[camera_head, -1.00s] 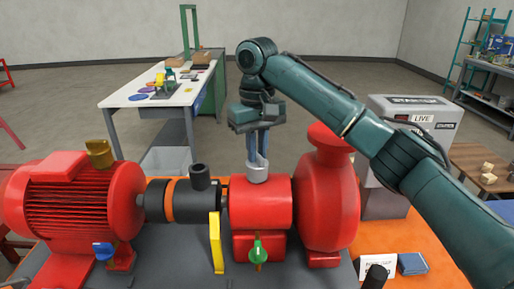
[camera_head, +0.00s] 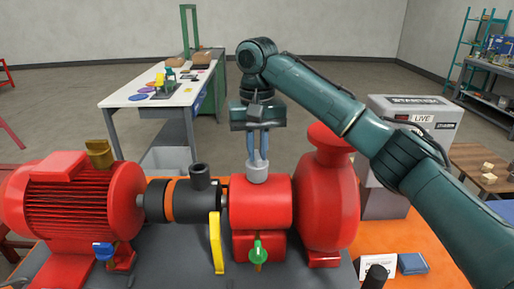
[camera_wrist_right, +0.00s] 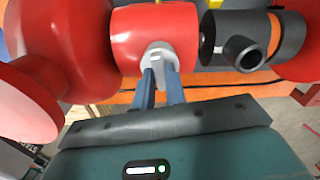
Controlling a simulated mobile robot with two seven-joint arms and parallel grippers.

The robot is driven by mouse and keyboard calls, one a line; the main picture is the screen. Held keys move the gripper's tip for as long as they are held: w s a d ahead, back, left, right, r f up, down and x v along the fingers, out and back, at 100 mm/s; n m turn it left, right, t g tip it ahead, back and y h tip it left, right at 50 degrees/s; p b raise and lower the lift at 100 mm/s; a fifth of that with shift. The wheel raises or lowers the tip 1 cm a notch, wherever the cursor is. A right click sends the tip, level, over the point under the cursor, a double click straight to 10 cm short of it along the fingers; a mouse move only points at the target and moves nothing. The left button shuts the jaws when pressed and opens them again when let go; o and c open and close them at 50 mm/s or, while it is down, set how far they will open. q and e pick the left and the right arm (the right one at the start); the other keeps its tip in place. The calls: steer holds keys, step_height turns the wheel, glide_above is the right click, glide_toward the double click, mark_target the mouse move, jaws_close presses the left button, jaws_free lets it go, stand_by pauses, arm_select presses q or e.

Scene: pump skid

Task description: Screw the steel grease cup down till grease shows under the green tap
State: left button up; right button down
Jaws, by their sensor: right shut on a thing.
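The steel grease cup (camera_head: 257,172) stands upright on top of the red bearing housing (camera_head: 261,203). My right gripper (camera_head: 257,160) points straight down from above, its two blue fingers shut on the cup. In the right wrist view the fingers reach the pale grey cup (camera_wrist_right: 160,54) on the red housing (camera_wrist_right: 153,28). The green tap (camera_head: 258,250) is on the front of the housing, low down, with a small brass-coloured part beneath it. I cannot make out any grease under it. My left gripper is not in view.
A red motor (camera_head: 80,205) with a brass cup and a blue tap is at left. A dark coupling (camera_head: 180,200), a yellow lever (camera_head: 215,243) and the red pump casing (camera_head: 328,205) flank the housing. A card (camera_head: 377,267) and blue box (camera_head: 412,264) lie at right.

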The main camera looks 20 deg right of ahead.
mark_target(257, 154)
steer(key=c, duration=1.4)
jaws_free()
steer(key=shift+c, duration=0.2)
step_height(257, 154, up, 13)
steer(key=shift+r, duration=0.15)
